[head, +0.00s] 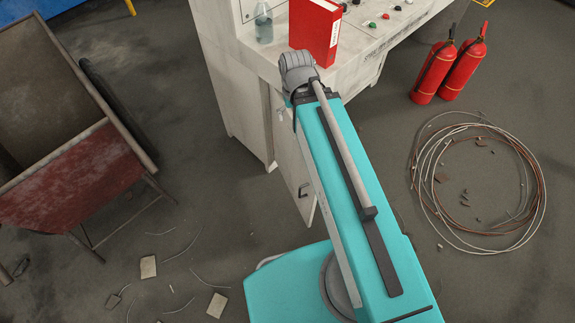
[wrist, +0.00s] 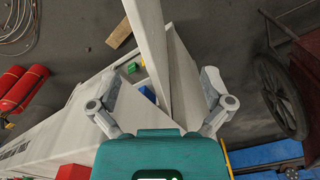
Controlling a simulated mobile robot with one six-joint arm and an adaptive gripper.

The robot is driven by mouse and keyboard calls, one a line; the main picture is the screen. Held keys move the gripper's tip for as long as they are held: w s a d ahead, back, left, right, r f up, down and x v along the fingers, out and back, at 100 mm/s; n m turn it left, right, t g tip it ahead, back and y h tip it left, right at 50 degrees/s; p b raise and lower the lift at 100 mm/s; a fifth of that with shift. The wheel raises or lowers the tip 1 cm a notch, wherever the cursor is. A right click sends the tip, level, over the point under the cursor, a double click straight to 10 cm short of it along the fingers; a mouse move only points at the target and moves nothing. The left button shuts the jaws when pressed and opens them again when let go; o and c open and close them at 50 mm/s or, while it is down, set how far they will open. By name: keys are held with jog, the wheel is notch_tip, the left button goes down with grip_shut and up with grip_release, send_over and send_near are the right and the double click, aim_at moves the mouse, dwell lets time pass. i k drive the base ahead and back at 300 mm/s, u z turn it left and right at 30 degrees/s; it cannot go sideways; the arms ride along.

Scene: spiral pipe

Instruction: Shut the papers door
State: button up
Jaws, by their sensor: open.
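The papers door (head: 293,165) is a pale panel with a dark handle (head: 303,190) on the white control desk. It stands swung out from the desk, partly behind my arm. In the wrist view the door (wrist: 150,40) is a long white slab running up the picture, with an opening on its left. My gripper (wrist: 162,82) is open, its grey fingers spread on either side of the slab's near end. Whether a finger touches the door is unclear. In the head view my arm hides most of the gripper.
Small blue and green items (wrist: 148,91) lie in the opening. A red binder (head: 314,30) and a bottle (head: 264,22) stand on the desk. Two fire extinguishers (head: 450,70) and coiled wire (head: 478,180) are at right. A rusty cart (head: 75,180) is at left.

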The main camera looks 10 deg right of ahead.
aim_at(288, 153)
jog(key=k, duration=1.65)
jog(key=u, duration=0.45)
jog(key=i, duration=0.75)
jog(key=z, duration=0.1)
